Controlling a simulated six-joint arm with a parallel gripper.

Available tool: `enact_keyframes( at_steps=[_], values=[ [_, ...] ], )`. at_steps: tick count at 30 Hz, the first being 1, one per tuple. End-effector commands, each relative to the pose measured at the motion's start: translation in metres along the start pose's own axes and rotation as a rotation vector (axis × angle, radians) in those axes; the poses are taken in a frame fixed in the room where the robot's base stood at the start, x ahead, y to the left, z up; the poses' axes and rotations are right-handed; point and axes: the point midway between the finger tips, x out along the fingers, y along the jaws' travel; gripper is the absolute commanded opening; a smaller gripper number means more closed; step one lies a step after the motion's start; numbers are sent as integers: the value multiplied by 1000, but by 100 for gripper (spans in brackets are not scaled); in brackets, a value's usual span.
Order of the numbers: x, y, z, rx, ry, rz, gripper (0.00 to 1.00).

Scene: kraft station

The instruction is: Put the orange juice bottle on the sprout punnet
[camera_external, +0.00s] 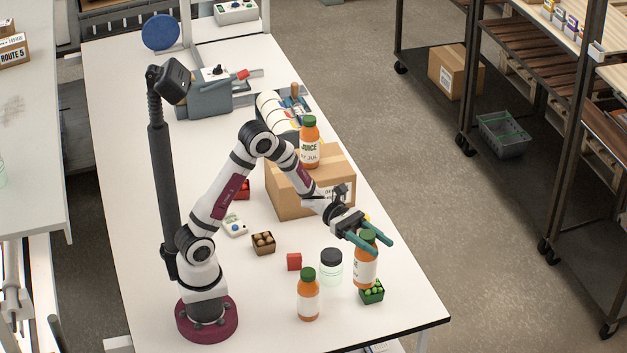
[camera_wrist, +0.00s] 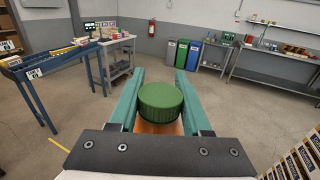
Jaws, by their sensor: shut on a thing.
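My gripper (camera_external: 376,240) is shut on an orange juice bottle (camera_external: 365,270) with a green cap, near the table's front right. In the wrist view the green cap (camera_wrist: 160,101) sits between the two teal fingers. The held bottle is upright, and its lower end is at the sprout punnet (camera_external: 372,292), a small dark green box with bright green sprouts. The bottle hides part of the punnet. I cannot tell whether the bottle touches it. A second juice bottle (camera_external: 308,297) stands on the table to the left. A third (camera_external: 309,145) stands on the cardboard box.
A clear jar with a black lid (camera_external: 331,266) stands close left of the held bottle. A red block (camera_external: 294,261) and a punnet of brown items (camera_external: 263,242) lie further left. The cardboard box (camera_external: 290,193) stands behind. The table's right edge is near the punnet.

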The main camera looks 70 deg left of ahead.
Motion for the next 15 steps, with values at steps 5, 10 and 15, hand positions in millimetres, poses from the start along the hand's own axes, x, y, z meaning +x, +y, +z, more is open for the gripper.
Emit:
enact_keyframes(
  at_steps=[5,10,15],
  values=[
    [-25,48,-33,0,0,4,0],
    [-36,69,-49,0,0,1,0],
    [-36,70,-81,-2,1,1,0]
  ],
)
